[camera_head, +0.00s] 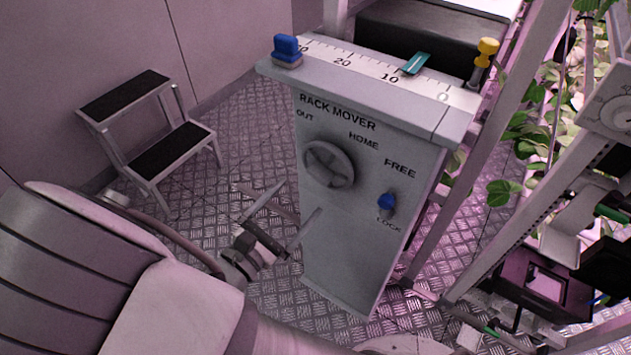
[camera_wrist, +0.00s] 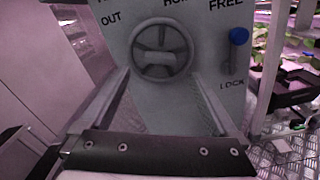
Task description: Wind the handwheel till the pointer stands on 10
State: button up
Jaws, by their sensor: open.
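The handwheel (camera_head: 329,164) is a grey ring with a crossbar on the front of the grey rack mover cabinet (camera_head: 345,245), below the words OUT and HOME. It also shows in the wrist view (camera_wrist: 161,51), ahead of my gripper and between the lines of its fingers. A teal pointer (camera_head: 415,63) lies at the white scale (camera_head: 365,66) on top, close to the 10 mark; I cannot tell whether it is exactly on it. My gripper (camera_head: 301,197) is open and empty, with its fingers apart from the wheel, in front of the cabinet.
A blue-knobbed lever (camera_head: 387,202) sits between FREE and LOCK, nearer FREE in the wrist view. A step stool (camera_head: 188,137) is left; a plant rack (camera_head: 497,150) is right.

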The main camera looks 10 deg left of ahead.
aim_at(316, 178)
jog(key=b+x, duration=0.1)
jog(key=x, duration=0.6)
jog(key=shift+w+d, duration=0.1)
jog(key=shift+w, duration=0.1)
jog(key=c, duration=1.4)
jog(key=shift+r+n+p, duration=0.15)
jog(key=shift+n+p, duration=0.15)
